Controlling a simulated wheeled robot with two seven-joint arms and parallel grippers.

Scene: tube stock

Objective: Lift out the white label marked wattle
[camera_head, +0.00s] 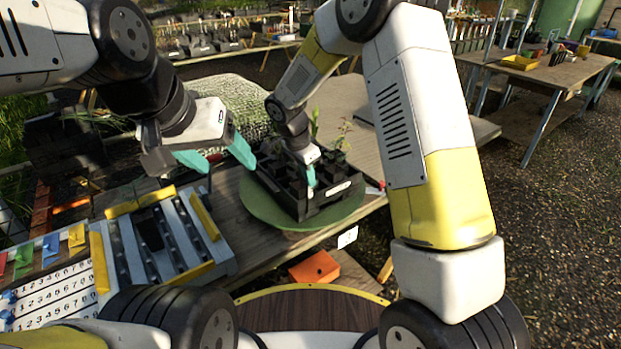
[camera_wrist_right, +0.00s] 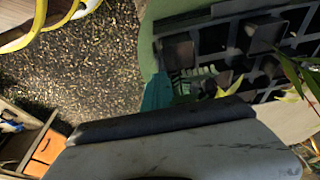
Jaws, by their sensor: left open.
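A black tray (camera_head: 325,207) of square cells with plants stands on a round green mat (camera_head: 262,211) on the table. A small white label (camera_head: 340,188) shows on the tray's front wall, and a white card (camera_head: 347,238) is at the table edge; I cannot read either, so I cannot tell which is marked wattle. My right gripper (camera_head: 311,175) points down at the tray's front cells. In the right wrist view one teal finger (camera_wrist_right: 158,93) shows beside the tray (camera_wrist_right: 210,85); its grip is hidden. My left gripper (camera_head: 215,157) is open and empty, left of the tray.
A rack with grey rails and yellow bars (camera_head: 101,262) and a numbered board (camera_head: 50,294) lie at the left. An orange box (camera_head: 314,267) sits below the table's front edge. Leafy plants (camera_head: 344,130) rise at the tray's back. Another table (camera_head: 550,72) stands far right.

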